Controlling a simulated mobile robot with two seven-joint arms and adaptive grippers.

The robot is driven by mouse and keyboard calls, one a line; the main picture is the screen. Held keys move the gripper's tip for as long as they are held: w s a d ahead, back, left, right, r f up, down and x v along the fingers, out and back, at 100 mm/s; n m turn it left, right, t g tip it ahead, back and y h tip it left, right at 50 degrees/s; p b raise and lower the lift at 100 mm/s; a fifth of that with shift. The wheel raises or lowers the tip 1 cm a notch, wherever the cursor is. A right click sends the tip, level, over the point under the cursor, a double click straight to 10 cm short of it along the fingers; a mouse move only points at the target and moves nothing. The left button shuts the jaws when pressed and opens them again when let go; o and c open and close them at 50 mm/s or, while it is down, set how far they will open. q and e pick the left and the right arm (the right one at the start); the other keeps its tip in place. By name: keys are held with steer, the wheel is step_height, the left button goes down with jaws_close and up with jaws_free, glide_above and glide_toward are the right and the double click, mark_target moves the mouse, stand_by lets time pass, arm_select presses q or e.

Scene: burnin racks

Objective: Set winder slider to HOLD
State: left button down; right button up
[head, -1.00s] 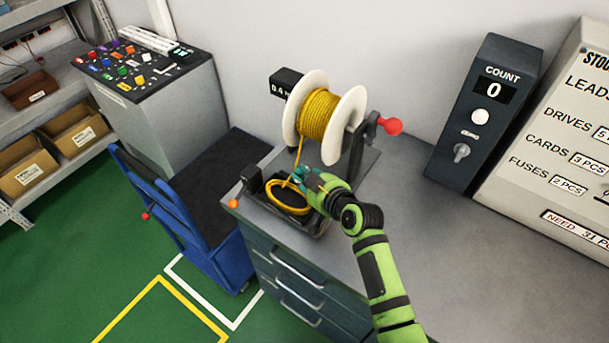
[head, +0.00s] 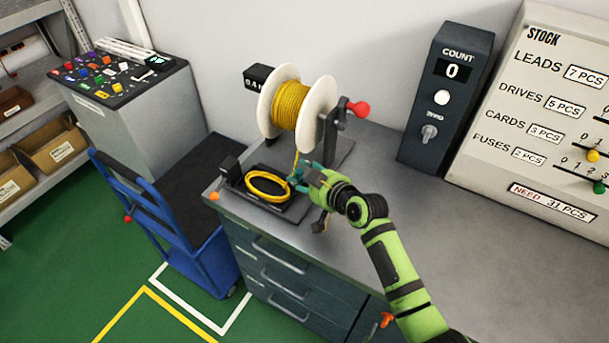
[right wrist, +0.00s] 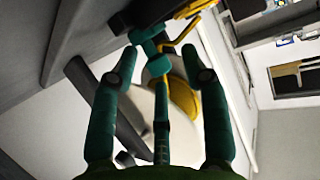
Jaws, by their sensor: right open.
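The winder stands on the grey bench, with a white-flanged spool of yellow cable (head: 291,104) and a red-knobbed crank (head: 358,108). A yellow coil (head: 266,184) lies in the dark tray (head: 290,212) below, with a cable strand running up to the spool. An orange knob (head: 214,196) sits at the tray's left, by the bench edge; whether it is the winder slider I cannot tell, and no HOLD label is legible. My right gripper (head: 299,178) is open beside the coil's right side. Its spread fingers show in the right wrist view (right wrist: 160,60), with yellow cable beyond. My left gripper is out of view.
A dark counter box (head: 446,100) reading 0 and a stock board (head: 545,100) stand at the back right. A blue cart (head: 175,225) stands left of the bench, beside a control console (head: 130,85). The bench top right of my arm is clear.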

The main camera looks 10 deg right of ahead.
steer(key=shift+s+d, duration=0.2)
steer(key=shift+d, duration=0.1)
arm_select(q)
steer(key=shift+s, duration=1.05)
arm_select(e)
steer(key=v, duration=1.1)
steer(key=shift+s, duration=0.3)
steer(key=shift+r, duration=0.1)
